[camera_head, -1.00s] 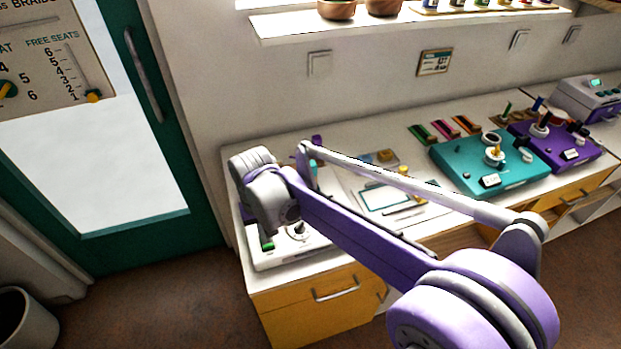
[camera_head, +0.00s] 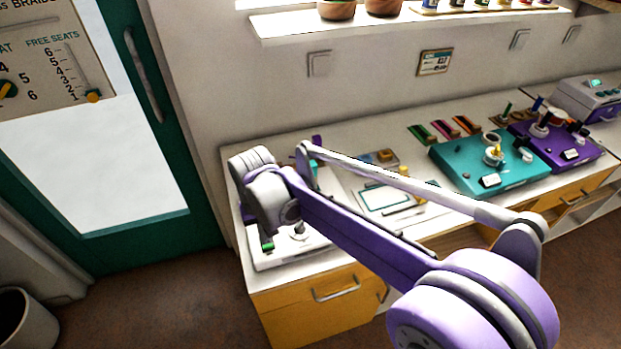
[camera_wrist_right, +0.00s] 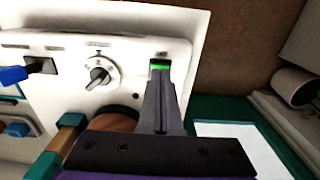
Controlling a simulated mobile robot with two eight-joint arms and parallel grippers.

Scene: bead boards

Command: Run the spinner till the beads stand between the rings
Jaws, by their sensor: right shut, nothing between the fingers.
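The white device (camera_head: 290,259), which I take to be the spinner, stands at the left end of the counter. In the right wrist view its panel (camera_wrist_right: 70,45) shows a round dial knob (camera_wrist_right: 100,72), a dark switch (camera_wrist_right: 40,66) and a green-lit slot (camera_wrist_right: 160,65). My right gripper (camera_wrist_right: 160,76) is shut and empty, its fingertips at the green slot; I cannot tell whether they touch. A round brown part (camera_wrist_right: 116,122), perhaps a bowl, is partly hidden by the gripper. I cannot make out beads or rings. My left gripper is not in view.
A teal board (camera_head: 470,178) and a purple board (camera_head: 575,152) with small fittings stand farther right on the counter. A paper sheet (camera_head: 385,197) lies between. A teal-framed door (camera_head: 205,228) is at the left, and a bin (camera_head: 30,325) stands on the floor.

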